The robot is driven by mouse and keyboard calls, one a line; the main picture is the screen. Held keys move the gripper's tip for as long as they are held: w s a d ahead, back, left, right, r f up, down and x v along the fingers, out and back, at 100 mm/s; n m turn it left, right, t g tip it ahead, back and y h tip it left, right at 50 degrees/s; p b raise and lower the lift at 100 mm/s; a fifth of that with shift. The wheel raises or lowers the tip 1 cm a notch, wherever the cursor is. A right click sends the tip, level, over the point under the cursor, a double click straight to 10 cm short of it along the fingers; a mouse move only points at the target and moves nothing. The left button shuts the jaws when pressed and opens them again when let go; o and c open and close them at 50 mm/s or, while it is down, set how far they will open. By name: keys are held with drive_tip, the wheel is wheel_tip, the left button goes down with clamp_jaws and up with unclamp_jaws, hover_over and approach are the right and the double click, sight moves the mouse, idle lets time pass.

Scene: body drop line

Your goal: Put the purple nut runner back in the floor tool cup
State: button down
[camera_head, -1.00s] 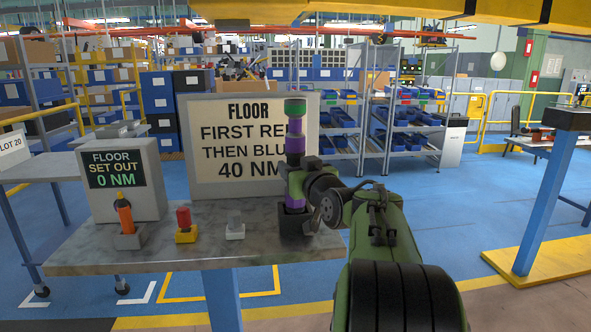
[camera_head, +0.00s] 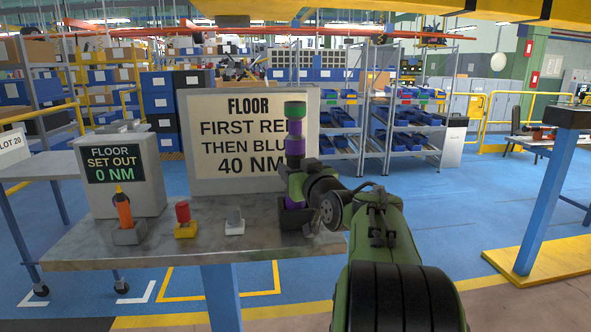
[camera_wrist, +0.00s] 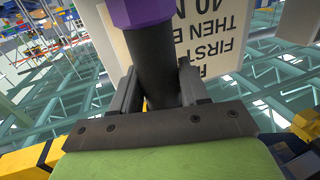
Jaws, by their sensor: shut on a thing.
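The purple nut runner (camera_head: 295,146) stands upright, with a green top, a dark band and purple sections. My gripper (camera_head: 297,178) is shut around its dark middle part, and the wrist view shows this black shaft (camera_wrist: 155,65) between the two fingers. A dark tool cup (camera_head: 292,218) stands on the grey bench at its right end, directly below the nut runner. The lower purple part of the nut runner meets the cup's opening. My gripper partly covers this place, so I cannot tell how deep the tool sits.
On the bench (camera_head: 85,245), an orange tool (camera_head: 124,212) in a grey cup, a red piece (camera_head: 183,213) on a yellow base and a grey piece (camera_head: 235,217) stand to the left. A sign (camera_head: 215,178) and a display box (camera_head: 112,200) stand behind.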

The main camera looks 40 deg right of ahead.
drive_tip(key=shift+f, duration=1)
drive_tip(key=c, duration=0.6)
unclamp_jaws()
drive_tip(key=shift+c, duration=0.2)
drive_tip(key=shift+o, duration=0.8)
drive_tip(key=shift+s+f, duration=0.1)
drive_tip(key=shift+f, duration=0.1)
drive_tip(key=v, duration=0.7)
drive_tip(key=shift+r, duration=0.1)
